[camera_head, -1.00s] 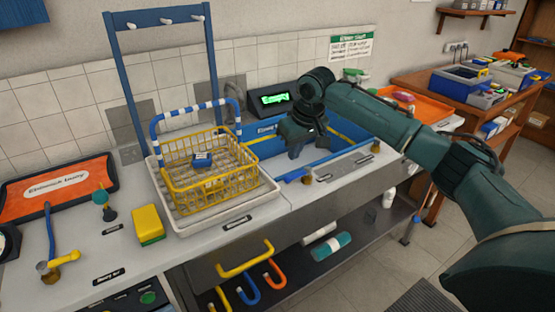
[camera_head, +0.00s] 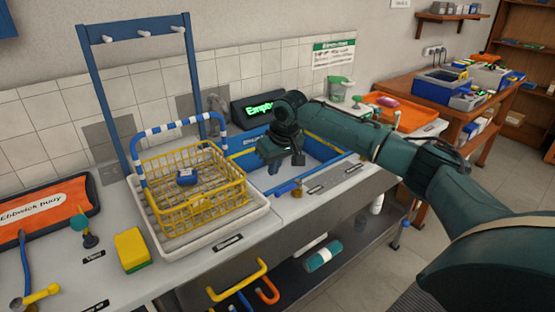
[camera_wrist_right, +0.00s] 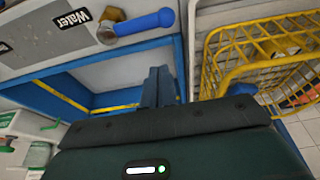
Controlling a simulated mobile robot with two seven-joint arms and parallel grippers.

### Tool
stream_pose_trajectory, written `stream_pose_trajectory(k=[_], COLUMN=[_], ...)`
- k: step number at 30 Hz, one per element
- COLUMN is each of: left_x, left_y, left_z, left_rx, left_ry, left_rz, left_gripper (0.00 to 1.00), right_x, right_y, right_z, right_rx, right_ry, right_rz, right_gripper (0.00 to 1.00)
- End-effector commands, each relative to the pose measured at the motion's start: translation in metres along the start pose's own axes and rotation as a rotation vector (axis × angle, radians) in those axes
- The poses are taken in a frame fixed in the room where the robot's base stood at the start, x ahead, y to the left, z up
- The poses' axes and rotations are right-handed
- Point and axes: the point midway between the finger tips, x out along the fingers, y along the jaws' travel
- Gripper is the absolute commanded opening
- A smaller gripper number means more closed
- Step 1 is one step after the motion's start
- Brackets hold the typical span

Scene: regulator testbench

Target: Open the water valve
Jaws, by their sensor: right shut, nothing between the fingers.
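The water valve has a blue lever (camera_head: 282,188) on a brass body (camera_head: 297,191), at the front edge of the blue-rimmed sink. In the right wrist view its blue lever (camera_wrist_right: 146,22) lies at the top, beside the label "Water" (camera_wrist_right: 72,19), roughly along the sink's edge. My right gripper (camera_head: 272,166) is over the left part of the sink, behind the lever in the head view. Its fingers (camera_wrist_right: 158,72) are shut and empty, apart from the lever in the wrist view. My left gripper is not in view.
A yellow wire basket (camera_head: 195,205) in a white tray (camera_head: 235,228) stands just left of the sink. A display reading "Empty" (camera_head: 258,109) is behind the sink. A yellow sponge (camera_head: 131,250) lies at the left. An orange tray (camera_head: 405,112) is at the right.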

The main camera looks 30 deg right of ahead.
Motion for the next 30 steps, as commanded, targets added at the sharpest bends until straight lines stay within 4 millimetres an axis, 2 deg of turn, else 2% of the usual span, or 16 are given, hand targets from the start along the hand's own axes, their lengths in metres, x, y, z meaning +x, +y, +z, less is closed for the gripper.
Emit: stream_pose_trajectory(k=[1, 8, 9, 18, 30], left_x=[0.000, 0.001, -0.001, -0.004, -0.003], left_y=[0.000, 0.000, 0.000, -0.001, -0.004], left_z=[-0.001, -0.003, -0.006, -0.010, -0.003], left_rx=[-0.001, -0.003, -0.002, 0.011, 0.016], left_ry=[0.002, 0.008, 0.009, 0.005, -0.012], left_rz=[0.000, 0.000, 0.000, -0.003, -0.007], left_gripper=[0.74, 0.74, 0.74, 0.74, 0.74], right_x=[0.011, 0.053, 0.044, 0.031, 0.029], right_y=[-0.001, 0.000, 0.002, 0.001, 0.000], right_z=[0.001, 0.001, 0.005, 0.030, 0.035], right_rx=[0.000, 0.001, -0.001, -0.002, -0.001], right_ry=[-0.004, -0.002, 0.002, 0.001, 0.000], right_rz=[-0.001, 0.001, 0.002, 0.001, 0.000], right_gripper=[0.00, 0.00, 0.00, 0.00, 0.00])
